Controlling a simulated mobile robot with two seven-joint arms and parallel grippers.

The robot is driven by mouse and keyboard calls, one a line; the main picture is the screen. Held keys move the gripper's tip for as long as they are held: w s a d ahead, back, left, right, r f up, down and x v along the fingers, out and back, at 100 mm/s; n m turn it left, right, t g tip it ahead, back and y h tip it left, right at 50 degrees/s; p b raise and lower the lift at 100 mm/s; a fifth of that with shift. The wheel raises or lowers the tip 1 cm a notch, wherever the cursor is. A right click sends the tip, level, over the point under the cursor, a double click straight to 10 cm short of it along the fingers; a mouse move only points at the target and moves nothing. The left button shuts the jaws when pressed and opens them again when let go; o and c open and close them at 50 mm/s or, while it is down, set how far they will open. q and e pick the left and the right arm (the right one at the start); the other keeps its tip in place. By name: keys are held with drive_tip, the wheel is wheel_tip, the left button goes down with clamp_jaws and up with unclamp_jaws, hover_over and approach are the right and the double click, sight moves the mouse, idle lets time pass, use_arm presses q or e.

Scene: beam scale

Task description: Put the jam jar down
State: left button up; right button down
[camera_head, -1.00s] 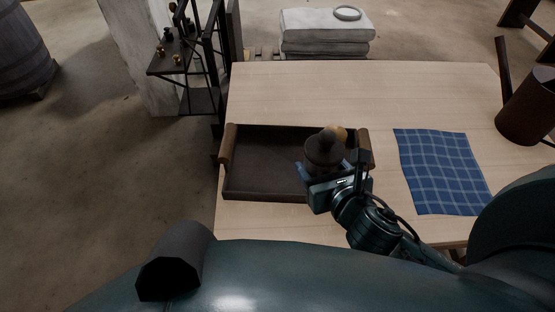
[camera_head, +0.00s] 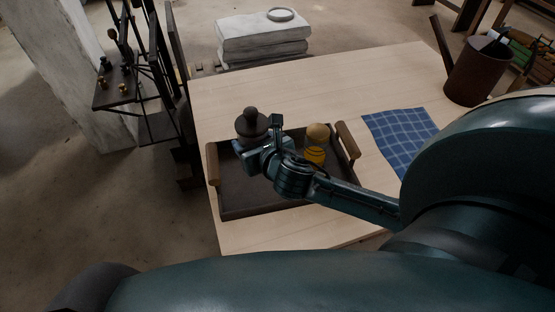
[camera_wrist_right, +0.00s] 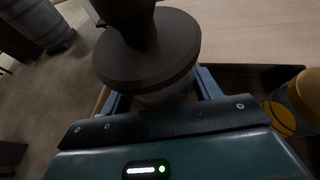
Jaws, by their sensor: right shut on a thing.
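The jam jar (camera_head: 252,123), with a wide dark brown lid and a knob on top, is upright in my right gripper (camera_head: 257,152). In the right wrist view the dark lid (camera_wrist_right: 150,48) hides most of the jar's body. The two blue fingers of the gripper (camera_wrist_right: 163,93) are on either side of the pale body. The jar appears over the back left part of the dark tray (camera_head: 240,208). Its base is hidden, so I cannot tell whether it touches the tray. My left gripper is not in view.
A yellow jar with a rounded tan top (camera_head: 316,147) stands in the tray's right part; it also shows in the right wrist view (camera_wrist_right: 296,103). A blue checked cloth (camera_head: 400,138) and a brown can (camera_head: 477,72) are to the right. The table (camera_head: 330,85) is bare behind the tray.

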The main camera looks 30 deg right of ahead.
drive_tip(key=f, duration=0.3)
drive_tip(key=f+b, duration=0.1)
drive_tip(key=f, duration=0.2)
drive_tip(key=shift+w+d, duration=0.1)
drive_tip(key=shift+w, duration=0.1)
wheel_tip(320, 180, down, 4)
drive_tip(key=shift+r+b, duration=0.15)
drive_tip(key=shift+b, duration=0.5)
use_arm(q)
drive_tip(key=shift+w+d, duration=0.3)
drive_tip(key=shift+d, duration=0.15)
use_arm(e)
drive_tip(key=shift+c, duration=1.8)
unclamp_jaws()
drive_tip(key=shift+s+f, duration=0.1)
drive_tip(key=shift+f, duration=0.1)
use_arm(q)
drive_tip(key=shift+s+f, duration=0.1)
use_arm(e)
drive_tip(key=shift+r, duration=0.15)
drive_tip(key=v, duration=1.2)
drive_tip(key=shift+p, duration=0.3)
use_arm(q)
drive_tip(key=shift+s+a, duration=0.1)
